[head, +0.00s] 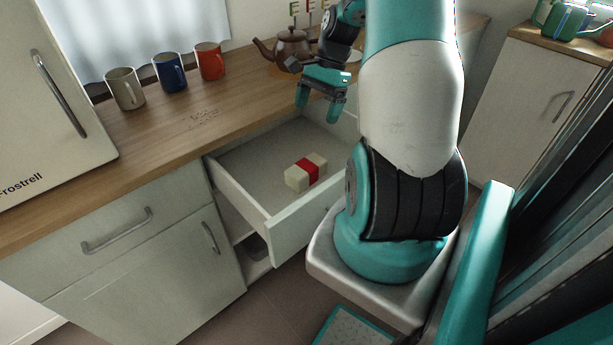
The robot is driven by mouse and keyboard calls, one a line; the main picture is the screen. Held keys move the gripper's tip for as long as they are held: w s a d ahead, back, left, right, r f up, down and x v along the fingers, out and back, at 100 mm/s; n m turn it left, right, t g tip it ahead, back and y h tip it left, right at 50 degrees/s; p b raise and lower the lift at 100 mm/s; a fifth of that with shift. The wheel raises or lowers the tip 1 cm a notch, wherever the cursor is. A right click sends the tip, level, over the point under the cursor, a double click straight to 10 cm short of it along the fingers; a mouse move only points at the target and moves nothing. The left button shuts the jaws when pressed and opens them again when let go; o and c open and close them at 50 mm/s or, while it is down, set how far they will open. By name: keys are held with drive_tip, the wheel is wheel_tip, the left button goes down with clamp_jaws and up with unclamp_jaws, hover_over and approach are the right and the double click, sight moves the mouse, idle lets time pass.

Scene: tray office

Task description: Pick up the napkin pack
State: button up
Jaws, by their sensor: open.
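The napkin pack (306,171) is a small cream block with a red band around its middle. It lies in the open drawer (238,190), on the drawer floor. My gripper (318,115) is open and empty, with teal fingers pointing down. In the picture it is above and slightly right of the pack, near the counter's front edge. The gap between the fingertips and the pack is clear, but its exact depth is hard to judge. My arm hides the right part of the drawer.
Three mugs, beige (125,89), blue (169,72) and red (210,61), stand on the wooden counter (150,130). A brown teapot (290,46) stands close behind my gripper. A white fridge (45,100) is at the left. A cabinet (530,110) with green items stands at the right.

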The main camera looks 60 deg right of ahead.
sight(307, 165)
drive_tip(key=shift+m, duration=0.4)
drive_tip(key=x, duration=0.4)
drive_tip(key=d+x, duration=0.1)
drive_tip(key=x, duration=0.6)
drive_tip(key=shift+s+f+b, duration=0.4)
drive_tip(key=shift+f, duration=0.25)
drive_tip(key=shift+x, duration=2.9)
drive_tip(key=shift+d+f, duration=0.15)
drive_tip(key=shift+f, duration=0.1)
drive_tip(key=c, duration=1)
